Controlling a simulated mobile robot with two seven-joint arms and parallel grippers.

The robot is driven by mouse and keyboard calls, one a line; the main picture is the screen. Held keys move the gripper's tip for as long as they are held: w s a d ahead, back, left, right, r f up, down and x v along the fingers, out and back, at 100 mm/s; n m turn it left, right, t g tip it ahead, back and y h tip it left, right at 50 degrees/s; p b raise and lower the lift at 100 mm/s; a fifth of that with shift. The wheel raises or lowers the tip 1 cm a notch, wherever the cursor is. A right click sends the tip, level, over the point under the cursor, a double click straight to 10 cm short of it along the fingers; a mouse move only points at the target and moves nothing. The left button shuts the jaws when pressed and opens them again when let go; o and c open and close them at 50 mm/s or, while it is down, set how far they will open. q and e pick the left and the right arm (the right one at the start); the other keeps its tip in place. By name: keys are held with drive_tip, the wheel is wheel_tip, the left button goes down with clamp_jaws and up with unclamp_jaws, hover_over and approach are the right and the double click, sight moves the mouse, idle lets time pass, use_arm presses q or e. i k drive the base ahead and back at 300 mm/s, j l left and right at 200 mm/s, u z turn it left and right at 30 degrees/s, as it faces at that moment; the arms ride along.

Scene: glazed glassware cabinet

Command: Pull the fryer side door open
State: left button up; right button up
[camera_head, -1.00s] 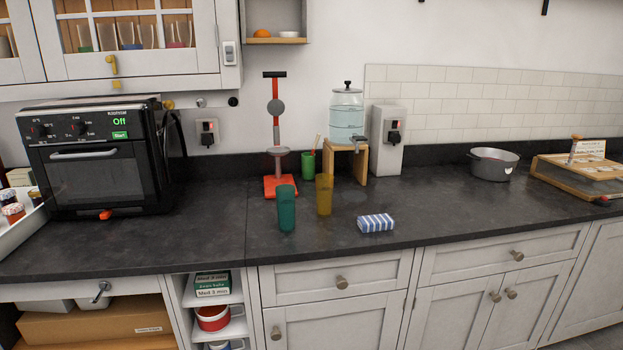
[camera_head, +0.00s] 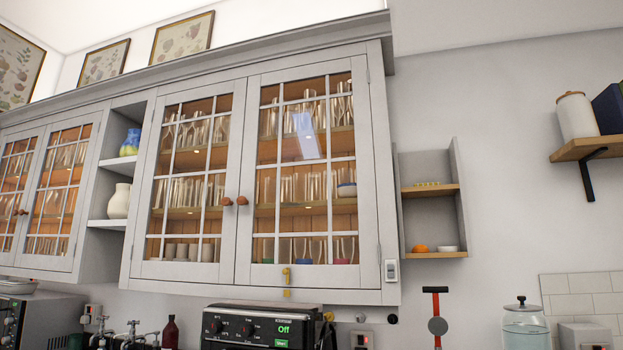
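The top of the black fryer (camera_head: 262,328) shows at the bottom edge, below the glazed cabinet. Its panel has dark knobs, a lit display reading "Off" and a green start button. The rest of its front, including any door and handle, is below the frame. A dark looped shape stands at its right side; I cannot tell what it is. Neither of my grippers is in view.
The closed glazed cabinet (camera_head: 246,190) holding glassware hangs above the fryer. A small open shelf (camera_head: 432,190) is to its right. A red-handled stand (camera_head: 437,325), a water dispenser (camera_head: 526,325) and several taps (camera_head: 130,335) show low down. The counter is out of view.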

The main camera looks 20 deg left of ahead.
sight(367, 275)
drive_tip(key=i+j, duration=0.15)
drive_tip(key=j, duration=0.25)
drive_tip(key=i+j, duration=0.15)
drive_tip(key=j, duration=0.25)
drive_tip(key=i+j, duration=0.15)
drive_tip(key=j, duration=0.25)
drive_tip(key=i+j, duration=0.15)
drive_tip(key=j, duration=0.25)
drive_tip(key=i+j, duration=0.15)
drive_tip(key=j, duration=0.25)
drive_tip(key=i+j, duration=0.15)
drive_tip(key=j, duration=0.3)
drive_tip(key=i+j, duration=0.15)
drive_tip(key=j, duration=0.25)
